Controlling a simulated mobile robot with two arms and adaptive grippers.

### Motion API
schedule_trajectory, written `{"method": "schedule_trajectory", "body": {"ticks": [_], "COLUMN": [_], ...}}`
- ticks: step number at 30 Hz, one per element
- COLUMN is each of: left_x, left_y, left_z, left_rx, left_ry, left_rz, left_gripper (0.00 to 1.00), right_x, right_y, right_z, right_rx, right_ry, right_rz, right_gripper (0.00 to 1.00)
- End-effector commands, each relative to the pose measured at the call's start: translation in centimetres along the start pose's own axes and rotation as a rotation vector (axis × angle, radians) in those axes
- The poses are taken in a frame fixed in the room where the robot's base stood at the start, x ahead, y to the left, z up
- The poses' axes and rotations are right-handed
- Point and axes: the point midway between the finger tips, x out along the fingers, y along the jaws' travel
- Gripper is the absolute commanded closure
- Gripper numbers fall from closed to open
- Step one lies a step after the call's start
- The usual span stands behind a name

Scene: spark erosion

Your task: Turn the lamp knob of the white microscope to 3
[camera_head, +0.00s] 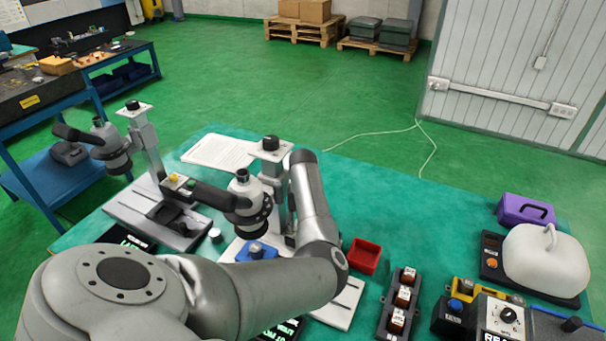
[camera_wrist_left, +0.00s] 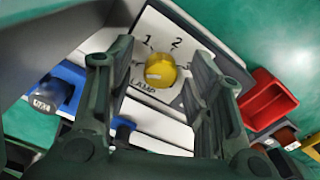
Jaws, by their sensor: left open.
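The white microscope (camera_head: 343,303) stands on the green table, with my left arm crossing in front of it and hiding part of it. In the left wrist view its lamp panel shows a yellow knob (camera_wrist_left: 160,70) with the numbers 1, 2 and 3 around it and the word LAMP below. The 3 is partly covered by a finger. I cannot tell surely which number the knob points to. My left gripper (camera_wrist_left: 154,64) is open, its two fingers on either side of the knob, with gaps on both sides. My right gripper is not in view.
A grey microscope (camera_head: 130,212) stands to the left. A red bin (camera_head: 364,256) sits right of the white microscope, beside a dark block with several labelled pieces (camera_head: 398,305). A purple case (camera_head: 525,209) and a white covered device (camera_head: 545,262) stand at the right.

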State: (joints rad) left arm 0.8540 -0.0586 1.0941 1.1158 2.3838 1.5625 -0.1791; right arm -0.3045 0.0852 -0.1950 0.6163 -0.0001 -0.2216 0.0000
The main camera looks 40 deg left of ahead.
Motion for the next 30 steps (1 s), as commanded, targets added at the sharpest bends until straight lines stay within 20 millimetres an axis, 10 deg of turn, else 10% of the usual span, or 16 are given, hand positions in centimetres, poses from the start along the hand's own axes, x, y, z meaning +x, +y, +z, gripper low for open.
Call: {"method": "schedule_trajectory", "body": {"ticks": [6,17,30], "left_x": [0.1,0.0,0.0], "left_y": [0.0,0.0,-0.1], "left_z": [0.0,0.0,0.0], "left_rx": [0.001,0.001,0.108], "left_ry": [0.000,0.000,0.000], "left_rz": [0.000,0.000,0.000], "left_gripper": [0.53,0.99,0.99], "right_x": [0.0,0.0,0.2], "right_y": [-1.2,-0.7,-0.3], "right_z": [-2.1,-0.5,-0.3], "right_rx": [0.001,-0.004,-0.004], "right_ry": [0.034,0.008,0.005], "right_rz": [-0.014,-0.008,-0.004], "right_gripper": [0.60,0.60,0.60]}}
